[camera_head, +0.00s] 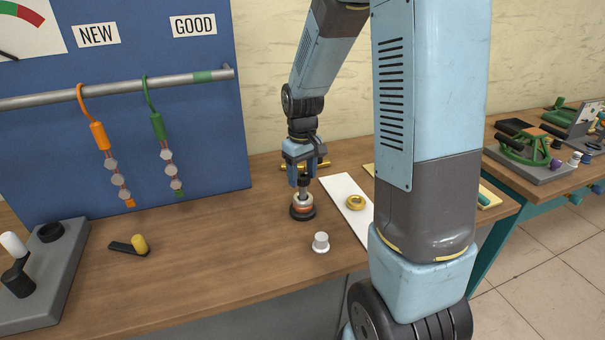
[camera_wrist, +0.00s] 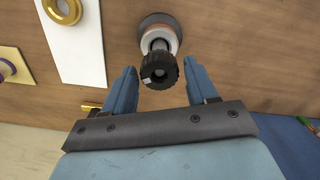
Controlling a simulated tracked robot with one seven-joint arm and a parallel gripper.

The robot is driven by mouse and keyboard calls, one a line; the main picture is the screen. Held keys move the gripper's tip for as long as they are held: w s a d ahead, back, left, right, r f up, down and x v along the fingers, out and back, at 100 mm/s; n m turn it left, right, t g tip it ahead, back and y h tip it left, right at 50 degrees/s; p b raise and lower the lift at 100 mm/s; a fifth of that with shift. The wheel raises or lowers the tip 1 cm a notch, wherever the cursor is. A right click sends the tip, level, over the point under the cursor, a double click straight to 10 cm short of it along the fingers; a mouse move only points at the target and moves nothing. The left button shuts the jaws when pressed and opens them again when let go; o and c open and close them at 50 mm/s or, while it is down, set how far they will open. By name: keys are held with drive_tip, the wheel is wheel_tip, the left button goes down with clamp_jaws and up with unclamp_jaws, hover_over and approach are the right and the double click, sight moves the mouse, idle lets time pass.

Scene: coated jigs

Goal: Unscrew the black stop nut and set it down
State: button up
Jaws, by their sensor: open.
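The black stop nut (camera_wrist: 158,70) is a dark ribbed knob on top of an upright post. The post stands on a round base (camera_head: 303,212) with a black foot and a copper-coloured and pale ring. The nut also shows in the head view (camera_head: 304,181), partly hidden by my fingers. My gripper (camera_head: 303,180) points down over the post. In the wrist view my gripper (camera_wrist: 158,82) is open, with one blue finger on each side of the nut. A gap shows between each finger and the nut, so I see no grip on it.
A white strip (camera_head: 341,190) with a gold ring (camera_head: 355,202) lies right of the post. A white-topped knob (camera_head: 320,242) stands in front. A blue board (camera_head: 190,120) stands behind.

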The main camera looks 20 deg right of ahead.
drive_tip(key=shift+m, duration=0.4)
drive_tip(key=shift+m, duration=0.9)
drive_tip(key=c, duration=0.6)
drive_tip(key=shift+n, duration=0.9)
drive_tip(key=shift+n, duration=0.9)
